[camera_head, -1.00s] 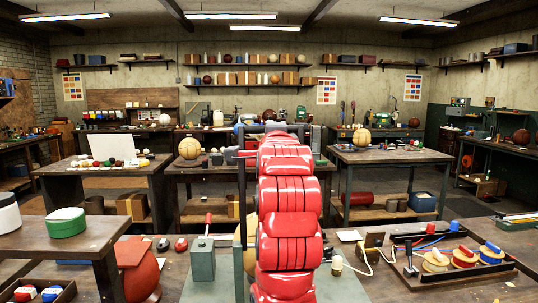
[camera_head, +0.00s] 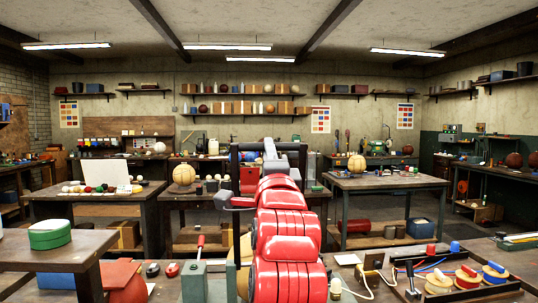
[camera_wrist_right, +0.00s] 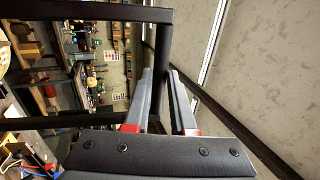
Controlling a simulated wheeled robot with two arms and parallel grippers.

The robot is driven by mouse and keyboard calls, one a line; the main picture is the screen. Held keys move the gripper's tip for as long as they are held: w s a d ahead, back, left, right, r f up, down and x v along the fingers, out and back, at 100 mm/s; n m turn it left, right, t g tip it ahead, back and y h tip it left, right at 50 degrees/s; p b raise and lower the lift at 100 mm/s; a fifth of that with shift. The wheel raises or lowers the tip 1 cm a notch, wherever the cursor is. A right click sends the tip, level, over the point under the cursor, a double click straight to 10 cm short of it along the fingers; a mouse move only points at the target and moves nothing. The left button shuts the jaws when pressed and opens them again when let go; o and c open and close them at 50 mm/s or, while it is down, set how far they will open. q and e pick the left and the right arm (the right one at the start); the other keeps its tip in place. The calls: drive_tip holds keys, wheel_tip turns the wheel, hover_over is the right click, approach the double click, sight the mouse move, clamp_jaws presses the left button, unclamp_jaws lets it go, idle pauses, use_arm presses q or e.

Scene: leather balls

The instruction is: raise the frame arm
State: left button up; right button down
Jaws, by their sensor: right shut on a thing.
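The frame arm (camera_head: 292,146) is a dark, square-cornered bar frame. It stands raised in the middle of the head view, with an upright on its left side and a bar across the top. My right gripper (camera_head: 270,153) is at its top bar, at the end of my red right arm. In the right wrist view, the fingers of the right gripper (camera_wrist_right: 165,100) are shut on the dark bar of the frame arm (camera_wrist_right: 162,50). My right arm hides much of the frame's lower part and base. My left gripper is not in view.
A grey box with a red-handled lever (camera_head: 195,283) stands left of my arm. A tan ball is partly hidden behind the arm. A tray of colored-topped discs (camera_head: 467,280) lies right. Tables with balls stand behind, with a green round tin (camera_head: 50,234) at left.

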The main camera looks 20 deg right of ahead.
drive_tip(key=c, duration=1.2)
unclamp_jaws()
drive_tip(key=shift+f, duration=0.15)
drive_tip(key=o, duration=0.4)
drive_tip(key=shift+s+a, duration=0.1)
drive_tip(key=shift+o, duration=0.2)
drive_tip(key=shift+s, duration=0.1)
drive_tip(key=b+v, duration=0.9)
drive_tip(key=v, duration=0.8)
drive_tip(key=shift+s, duration=0.1)
